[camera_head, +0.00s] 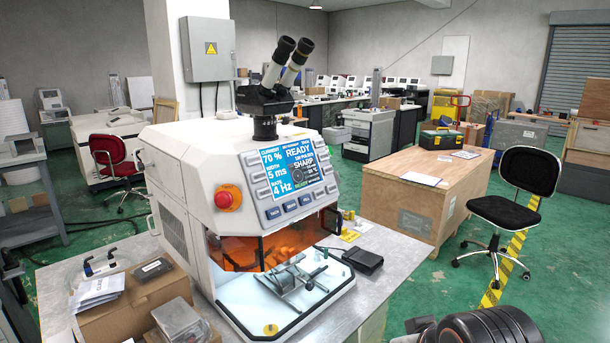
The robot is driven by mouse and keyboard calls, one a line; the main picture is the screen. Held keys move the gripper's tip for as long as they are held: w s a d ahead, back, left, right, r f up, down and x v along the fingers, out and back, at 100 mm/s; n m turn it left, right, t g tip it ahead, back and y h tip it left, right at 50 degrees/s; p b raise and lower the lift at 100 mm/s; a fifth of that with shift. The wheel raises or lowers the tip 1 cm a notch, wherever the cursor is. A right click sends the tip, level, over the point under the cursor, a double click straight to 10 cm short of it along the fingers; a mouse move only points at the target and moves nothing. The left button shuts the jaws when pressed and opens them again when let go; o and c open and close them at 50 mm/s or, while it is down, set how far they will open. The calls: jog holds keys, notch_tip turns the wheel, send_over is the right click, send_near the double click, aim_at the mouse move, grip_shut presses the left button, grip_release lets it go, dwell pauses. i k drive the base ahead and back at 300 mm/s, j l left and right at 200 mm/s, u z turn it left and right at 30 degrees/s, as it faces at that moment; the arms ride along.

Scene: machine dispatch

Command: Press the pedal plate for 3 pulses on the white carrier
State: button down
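A white bench machine (175,175) with a black binocular eyepiece (280,70) stands on the grey worktable. A black pedal (363,260) lies on the tabletop right of the machine. Nothing touches its top. In the machine's open, lit chamber stands a metal fixture (300,281); I cannot make out a separate white carrier on it. Black parts of my arm show at the bottom right, apart from the pedal. My gripper's fingers are not visible.
A red stop button (227,198) is on the machine's front. The tabletop right of the pedal (400,262) is clear. A wooden crate (425,200) and a black chair (505,210) stand beyond.

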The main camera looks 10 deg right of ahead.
aim_at(367, 258)
jog(key=i+l+z, duration=0.1)
jog(key=i, duration=0.5)
jog(key=i+l+z, duration=0.15)
jog(key=i, duration=0.5)
